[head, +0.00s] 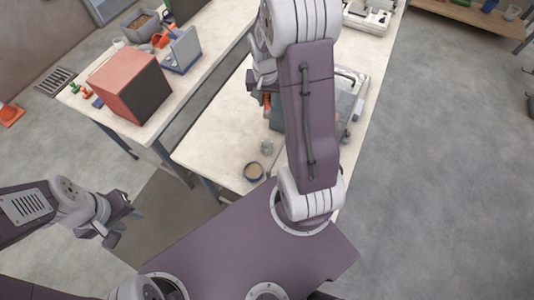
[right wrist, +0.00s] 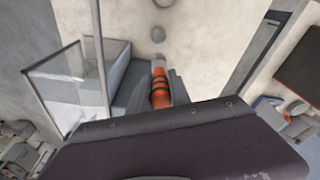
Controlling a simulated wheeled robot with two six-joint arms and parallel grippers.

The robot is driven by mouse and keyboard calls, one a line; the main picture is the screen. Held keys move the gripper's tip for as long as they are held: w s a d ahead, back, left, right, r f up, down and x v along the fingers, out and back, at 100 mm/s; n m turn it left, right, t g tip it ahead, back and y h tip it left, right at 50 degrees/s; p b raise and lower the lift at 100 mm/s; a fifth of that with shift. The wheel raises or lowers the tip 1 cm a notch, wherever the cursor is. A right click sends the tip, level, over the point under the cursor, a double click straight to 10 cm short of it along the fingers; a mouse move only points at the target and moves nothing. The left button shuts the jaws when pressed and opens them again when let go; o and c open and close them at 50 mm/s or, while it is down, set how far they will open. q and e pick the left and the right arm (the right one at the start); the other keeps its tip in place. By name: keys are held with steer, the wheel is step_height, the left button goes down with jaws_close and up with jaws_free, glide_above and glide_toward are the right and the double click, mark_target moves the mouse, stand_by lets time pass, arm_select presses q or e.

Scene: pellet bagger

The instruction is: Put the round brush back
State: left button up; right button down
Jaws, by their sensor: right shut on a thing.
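My right gripper (right wrist: 161,90) is shut on an orange cylinder with dark bands, which looks like the handle of the round brush (right wrist: 160,94). A grey end shows beyond the orange part; the bristles cannot be made out. In the head view the orange part (head: 267,100) shows small beside my right arm, over the worktable (head: 215,140). The arm hides most of the gripper there. My left gripper (head: 121,222) is open and empty, off the table at the lower left.
A machine with a clear hood (head: 352,92) stands partly behind my right arm; its clear panel (right wrist: 68,72) is close to the right gripper. A pellet-coloured cup (head: 253,171) and a small grey cup (head: 266,147) stand near the table's front. A red box (head: 128,82) sits on the left table.

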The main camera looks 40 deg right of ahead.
step_height(320, 180, down, 16)
steer(key=b, duration=1.4)
steer(key=shift+w+d, duration=0.15)
step_height(320, 180, down, 10)
steer(key=shift+f, duration=0.1)
steer(key=shift+w, duration=0.1)
